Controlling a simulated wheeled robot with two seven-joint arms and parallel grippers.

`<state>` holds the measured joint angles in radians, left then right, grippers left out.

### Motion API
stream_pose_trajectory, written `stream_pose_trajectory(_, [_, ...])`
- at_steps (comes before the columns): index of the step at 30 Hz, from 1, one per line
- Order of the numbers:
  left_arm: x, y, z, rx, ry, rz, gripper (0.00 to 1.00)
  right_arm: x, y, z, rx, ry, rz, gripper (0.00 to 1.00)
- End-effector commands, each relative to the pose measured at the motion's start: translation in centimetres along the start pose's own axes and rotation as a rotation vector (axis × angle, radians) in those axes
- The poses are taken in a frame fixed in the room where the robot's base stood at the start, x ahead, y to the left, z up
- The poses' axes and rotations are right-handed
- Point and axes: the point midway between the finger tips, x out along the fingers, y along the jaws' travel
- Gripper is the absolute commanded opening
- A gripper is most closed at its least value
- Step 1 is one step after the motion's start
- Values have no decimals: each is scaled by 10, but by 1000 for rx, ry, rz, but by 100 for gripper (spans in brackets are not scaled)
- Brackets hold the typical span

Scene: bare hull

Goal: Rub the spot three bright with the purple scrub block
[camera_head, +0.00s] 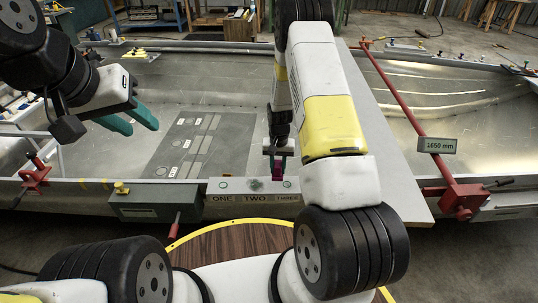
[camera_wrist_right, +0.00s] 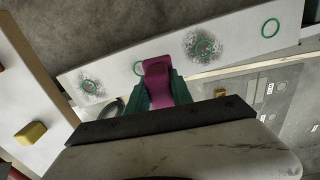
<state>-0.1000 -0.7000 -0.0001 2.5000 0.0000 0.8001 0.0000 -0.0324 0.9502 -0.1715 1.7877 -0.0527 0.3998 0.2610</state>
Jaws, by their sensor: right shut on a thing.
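The purple scrub block (camera_head: 277,174) is held in my right gripper (camera_head: 278,163), which is shut on it, over the grey strip (camera_head: 240,187) above the labels ONE, TWO and THREE. In the right wrist view the purple block (camera_wrist_right: 157,82) sits between the green fingers, its tip between two dark smudged spots. Whether the block touches the strip, I cannot tell. My left gripper (camera_head: 142,129) is open and empty over the hull, at left.
A pale board (camera_head: 405,185) lies right of the strip. A red clamp bar (camera_head: 420,125) crosses the hull beyond it. A grey box with a yellow knob (camera_head: 121,188) sits left of the strip. A dark panel (camera_head: 205,145) lies inside the hull.

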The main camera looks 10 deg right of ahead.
Motion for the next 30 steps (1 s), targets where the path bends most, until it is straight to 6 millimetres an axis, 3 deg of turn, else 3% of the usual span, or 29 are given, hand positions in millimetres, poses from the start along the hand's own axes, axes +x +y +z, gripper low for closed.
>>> stream_pose_trajectory(12, [0,0,0,0,0,0,36,-34,3,-5,-1,0,0,0])
stream_pose_trajectory(30, [0,0,0,0,0,0,36,-38,3,-5,-5,0,0,0])
